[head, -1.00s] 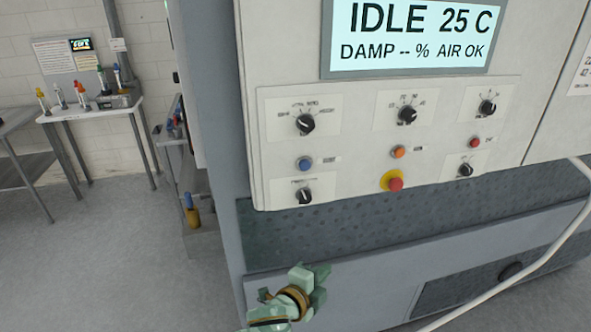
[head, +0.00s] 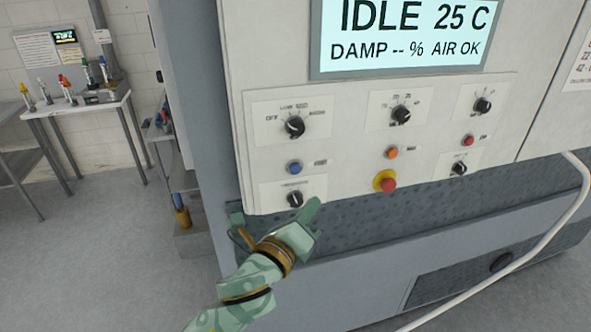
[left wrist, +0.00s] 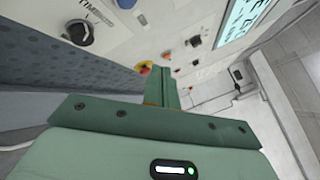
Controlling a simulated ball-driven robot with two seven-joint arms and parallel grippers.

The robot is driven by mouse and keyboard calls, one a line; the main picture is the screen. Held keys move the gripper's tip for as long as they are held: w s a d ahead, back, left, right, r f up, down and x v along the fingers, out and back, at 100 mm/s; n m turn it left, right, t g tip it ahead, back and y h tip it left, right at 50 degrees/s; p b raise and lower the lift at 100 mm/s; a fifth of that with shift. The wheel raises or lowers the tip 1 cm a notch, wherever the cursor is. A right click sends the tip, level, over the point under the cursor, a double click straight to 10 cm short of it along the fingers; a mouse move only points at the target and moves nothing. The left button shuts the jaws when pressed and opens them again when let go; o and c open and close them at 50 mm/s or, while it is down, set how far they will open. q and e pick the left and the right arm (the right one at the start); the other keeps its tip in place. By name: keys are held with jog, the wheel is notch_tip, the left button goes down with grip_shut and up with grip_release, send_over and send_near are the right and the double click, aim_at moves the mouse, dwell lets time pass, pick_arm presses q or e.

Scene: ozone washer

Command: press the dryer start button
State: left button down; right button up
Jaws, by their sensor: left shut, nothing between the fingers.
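The dryer's control panel (head: 345,130) faces me. It carries a blue button (head: 294,167), an orange button (head: 391,152) and a small red button (head: 468,140). The small labels beside them are too blurred to read, so I cannot tell which is start. My left gripper (head: 315,206) is shut and empty, low in front of the panel's lower edge, right of the lower left knob (head: 295,198) and below the blue button. In the left wrist view its shut fingers (left wrist: 161,84) point along the panel, and the blue button (left wrist: 126,3) is at the top edge. My right gripper is not in view.
A red mushroom button on a yellow collar (head: 386,181) sits below the orange one. Several black knobs surround the buttons. The display (head: 400,35) reads IDLE 25 C, DAMP -- %, AIR OK. A white hose (head: 545,245) runs at right. A side table (head: 90,105) stands at left.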

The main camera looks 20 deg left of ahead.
aim_at(295, 169)
pick_arm(q)
jog(key=shift+w+a+b, duration=0.1)
jog(key=shift+w+a, duration=0.75)
jog(key=shift+w, duration=0.4)
jog(key=shift+w+a+b, duration=0.15)
jog(key=shift+w+a, duration=0.65)
jog(key=shift+w, duration=0.4)
jog(key=shift+w+a+b, duration=0.1)
jog(key=shift+w+a, duration=0.75)
jog(key=shift+w, duration=0.4)
jog(key=shift+w+a, duration=0.2)
jog(key=shift+w, duration=0.15)
